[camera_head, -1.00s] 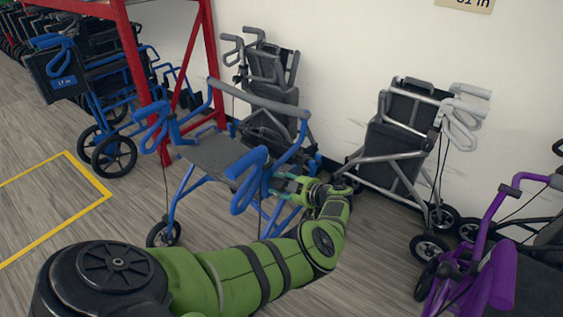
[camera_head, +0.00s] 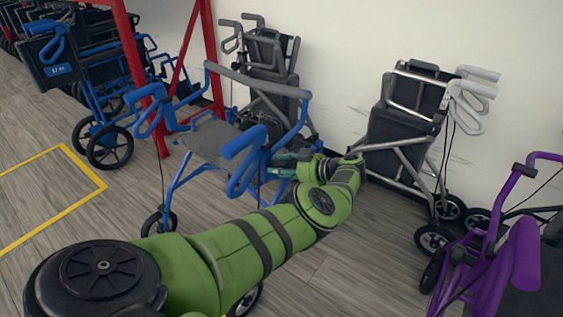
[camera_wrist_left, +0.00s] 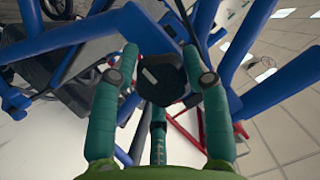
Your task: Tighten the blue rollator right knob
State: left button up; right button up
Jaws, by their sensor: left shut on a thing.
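The blue rollator (camera_head: 247,80) stands in the middle of the head view, with a grey seat and blue handles. My left gripper (camera_head: 284,165) reaches in behind its nearer blue handle (camera_head: 243,165), at the frame's side. In the left wrist view, the black knob (camera_wrist_left: 163,80) sits between the two green fingers of my left gripper (camera_wrist_left: 160,54), which are shut on it. The knob is hidden in the head view. My right gripper is not in view.
A grey rollator (camera_head: 272,62) stands behind against the wall. A rollator with white handles (camera_head: 410,105) is at the right, beyond my arm. A purple rollator (camera_head: 515,270) is at the lower right. A red rack (camera_head: 130,60) and blue wheelchair (camera_head: 100,110) stand left.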

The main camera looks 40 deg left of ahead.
pick_arm(q)
jog(key=shift+s+d+f, duration=0.25)
jog(key=shift+d+f, duration=0.05)
jog(key=shift+f, duration=0.2)
jog(key=o, duration=1.1)
jog(key=shift+c, duration=0.2)
jog(key=shift+r, duration=0.2)
jog(key=shift+a+r, duration=0.1)
jog(key=shift+a, duration=0.05)
jog(key=v, duration=0.7)
jog(key=shift+d, duration=0.25)
jog(key=shift+w+r, duration=0.1)
